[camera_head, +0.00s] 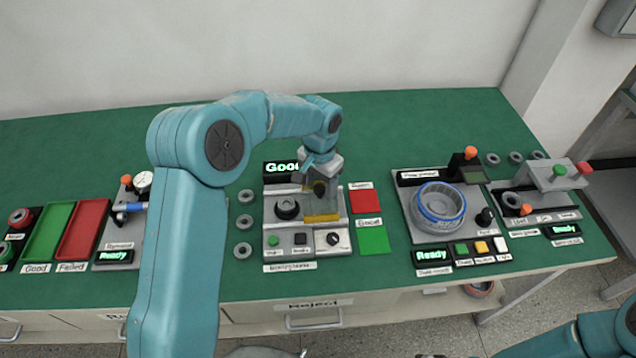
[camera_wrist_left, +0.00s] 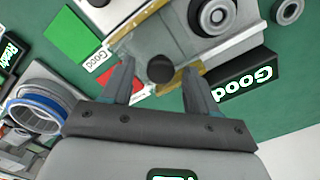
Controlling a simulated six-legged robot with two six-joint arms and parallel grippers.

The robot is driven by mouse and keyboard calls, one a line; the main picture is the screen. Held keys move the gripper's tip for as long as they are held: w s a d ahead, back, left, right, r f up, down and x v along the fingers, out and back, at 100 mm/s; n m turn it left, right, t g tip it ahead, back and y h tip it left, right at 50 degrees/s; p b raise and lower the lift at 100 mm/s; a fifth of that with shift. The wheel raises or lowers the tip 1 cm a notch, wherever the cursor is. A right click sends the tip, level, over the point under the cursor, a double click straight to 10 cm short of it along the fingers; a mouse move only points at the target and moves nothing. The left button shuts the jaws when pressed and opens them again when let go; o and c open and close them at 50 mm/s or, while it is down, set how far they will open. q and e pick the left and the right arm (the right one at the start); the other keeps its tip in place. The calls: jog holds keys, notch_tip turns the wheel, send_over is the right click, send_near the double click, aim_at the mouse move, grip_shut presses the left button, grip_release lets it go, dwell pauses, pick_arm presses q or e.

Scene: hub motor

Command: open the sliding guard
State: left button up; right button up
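The sliding guard (camera_head: 325,206) is a clear panel with yellow edges on the middle station. It stands over the right part of that station and leaves the dark round part (camera_head: 287,207) on the left uncovered. Its black knob (camera_head: 319,188) also shows in the left wrist view (camera_wrist_left: 160,68). My left gripper (camera_head: 317,182) is over the guard at the knob. In the left wrist view its two fingers (camera_wrist_left: 160,85) are spread, with the knob between them and a gap on each side. My right gripper is not in view; only part of that arm shows at the bottom right.
A lit "Good" display (camera_head: 282,168) stands behind the station. Red (camera_head: 361,201) and green (camera_head: 374,240) pads lie to its right, and loose rings (camera_head: 243,222) to its left. A station with a blue-rimmed ring (camera_head: 438,205) is further right. Bare green table lies behind.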

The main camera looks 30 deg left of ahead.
aim_at(320, 188)
pick_arm(q)
jog(key=shift+r, duration=0.3)
notch_tip(320, 188, up, 16)
jog(key=shift+b, duration=0.3)
dwell(0.4)
